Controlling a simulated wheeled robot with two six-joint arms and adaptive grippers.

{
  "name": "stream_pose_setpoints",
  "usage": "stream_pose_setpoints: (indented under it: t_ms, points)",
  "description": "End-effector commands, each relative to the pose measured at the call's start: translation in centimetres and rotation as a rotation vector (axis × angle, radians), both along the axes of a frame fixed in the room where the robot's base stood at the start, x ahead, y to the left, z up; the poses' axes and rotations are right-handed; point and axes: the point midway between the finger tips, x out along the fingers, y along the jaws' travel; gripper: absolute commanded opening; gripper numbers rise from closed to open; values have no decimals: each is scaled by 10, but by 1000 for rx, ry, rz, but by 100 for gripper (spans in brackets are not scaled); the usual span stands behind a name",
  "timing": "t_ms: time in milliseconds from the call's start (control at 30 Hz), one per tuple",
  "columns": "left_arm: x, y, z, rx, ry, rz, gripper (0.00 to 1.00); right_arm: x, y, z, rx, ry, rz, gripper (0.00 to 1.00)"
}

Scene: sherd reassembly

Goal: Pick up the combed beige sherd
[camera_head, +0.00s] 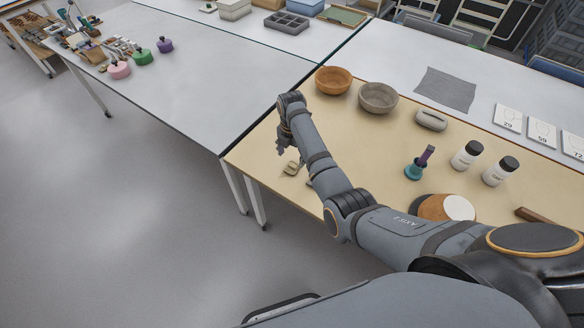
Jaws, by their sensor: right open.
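A small beige sherd (291,168) lies on the beige mat near the table's left front edge, just left of my right forearm. It is too small here to make out combing, and my arm may hide part of the area beside it. My right gripper (283,149) points down, a little behind and left of the sherd in the picture. Its jaws are open, and no thing shows between them. My left gripper is not in view.
An orange bowl (333,80) and a grey bowl (378,98) stand behind my right gripper. A teal holder (414,170), two black-capped jars (466,156) and a round cork-coloured piece (431,208) stand right of my arm. The mat (262,150) left of the gripper is clear.

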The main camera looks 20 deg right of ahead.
Motion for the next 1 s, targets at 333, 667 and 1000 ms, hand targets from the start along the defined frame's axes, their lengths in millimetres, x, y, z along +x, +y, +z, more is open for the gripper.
stream_pose_setpoints:
  t_ms: [333,667,1000]
  points:
    - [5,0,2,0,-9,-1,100,-2,-2,-48,0,2,-1,71]
    - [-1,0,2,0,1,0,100,-2,-2,-48,-1,1,-1,53]
    - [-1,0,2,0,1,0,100,-2,-2,-48,-1,1,-1,11]
